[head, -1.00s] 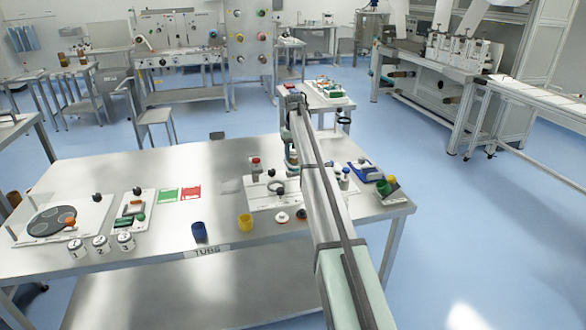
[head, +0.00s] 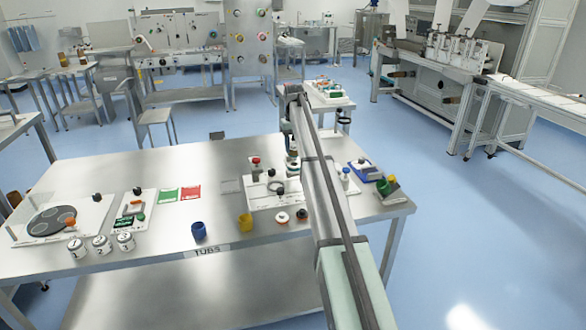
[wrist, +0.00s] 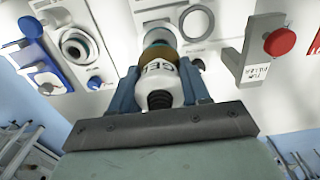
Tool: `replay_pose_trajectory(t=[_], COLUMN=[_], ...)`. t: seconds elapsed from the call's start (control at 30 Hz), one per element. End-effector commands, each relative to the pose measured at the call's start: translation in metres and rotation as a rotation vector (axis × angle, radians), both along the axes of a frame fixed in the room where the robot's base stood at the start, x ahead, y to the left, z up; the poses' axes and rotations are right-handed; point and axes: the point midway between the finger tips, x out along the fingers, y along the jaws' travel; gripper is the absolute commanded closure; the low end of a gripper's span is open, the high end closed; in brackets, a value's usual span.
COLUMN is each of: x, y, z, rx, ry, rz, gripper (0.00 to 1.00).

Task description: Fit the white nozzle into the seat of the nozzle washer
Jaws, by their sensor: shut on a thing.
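My gripper (wrist: 160,88) is shut on a white piece (wrist: 161,78) with dark lettering and a black ribbed end, which I take for the white nozzle. A tan band and a round grey-white part (wrist: 158,36) show just beyond it. I cannot tell whether they touch it or belong to it. A white plate (wrist: 110,75) with a round, dark-centred ringed seat (wrist: 75,46) lies to the left in the wrist view; it may be the nozzle washer, but no label confirms this. In the head view my arm hides most of the gripper and the held piece.
A grey bracket (wrist: 250,50) with a red knob stands right of my gripper in the wrist view. A blue fixture (wrist: 38,68) is at left. On the steel table (head: 130,180) stand a blue cup (head: 198,231) and a yellow cup (head: 246,223).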

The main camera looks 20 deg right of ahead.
Motion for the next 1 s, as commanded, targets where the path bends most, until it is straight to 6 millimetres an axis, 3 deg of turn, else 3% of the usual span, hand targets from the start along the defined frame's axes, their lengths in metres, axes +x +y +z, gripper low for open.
replay_pose_trajectory(t=[0.67, 1.0], x=[0.0, 0.0], y=[0.0, -0.001], z=[0.038, 0.04], rx=[0.0, 0.0], ry=[-0.001, 0.0], rz=[0.0, -0.001], gripper=[0.99, 0.99])
